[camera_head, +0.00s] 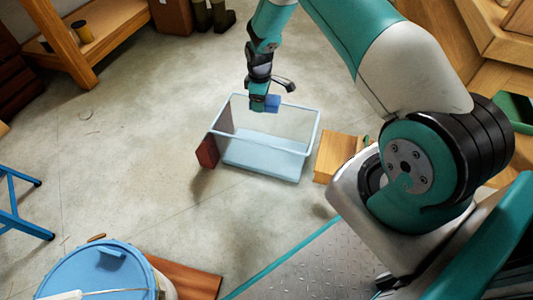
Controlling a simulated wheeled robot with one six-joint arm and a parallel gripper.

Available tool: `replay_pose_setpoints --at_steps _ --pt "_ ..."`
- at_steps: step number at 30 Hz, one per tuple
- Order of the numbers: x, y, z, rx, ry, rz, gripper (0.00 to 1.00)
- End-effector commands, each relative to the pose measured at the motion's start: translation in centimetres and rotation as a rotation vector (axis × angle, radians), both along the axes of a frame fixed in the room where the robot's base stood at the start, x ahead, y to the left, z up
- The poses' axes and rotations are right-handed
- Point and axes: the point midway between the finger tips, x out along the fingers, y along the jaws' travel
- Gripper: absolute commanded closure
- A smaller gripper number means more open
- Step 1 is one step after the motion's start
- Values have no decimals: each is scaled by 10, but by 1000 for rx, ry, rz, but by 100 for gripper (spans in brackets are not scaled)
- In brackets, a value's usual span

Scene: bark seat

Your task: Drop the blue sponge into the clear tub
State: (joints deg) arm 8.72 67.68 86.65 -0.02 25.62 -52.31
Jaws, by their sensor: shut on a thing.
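The blue sponge (272,103) is a small blue block at the end of my arm. My gripper (265,103) is shut on it, and the fingers are partly hidden by the gripper body. The clear tub (308,147) stands on the floor in the middle of the view, with see-through walls, a pale blue rim and a light blue bottom. In the picture, the sponge and gripper overlap the tub's far rim. I cannot tell whether the sponge is above the opening or just behind the rim, or how high it is held.
A dark red block (207,151) stands against the tub's left side. A wooden box (336,157) stands close on its right. A blue-lidded bucket (97,272) is at the lower left, and a blue stool (18,207) at the left edge.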

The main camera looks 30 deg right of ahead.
Motion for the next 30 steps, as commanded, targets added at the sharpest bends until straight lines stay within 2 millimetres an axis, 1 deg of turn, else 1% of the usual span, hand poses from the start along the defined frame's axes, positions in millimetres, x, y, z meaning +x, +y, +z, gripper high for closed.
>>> replay_pose_setpoints --at_steps 1,6,12,20,23,30 --pt "8 -5 -25 -1 -5 27 61" --pt "26 -18 -47 -1 -4 126 61" --pt "38 -28 -57 -1 -2 200 61" --pt "41 -30 -63 0 0 224 61" --pt "41 -30 -71 1 0 224 61" --pt "41 -30 -102 1 0 223 61"
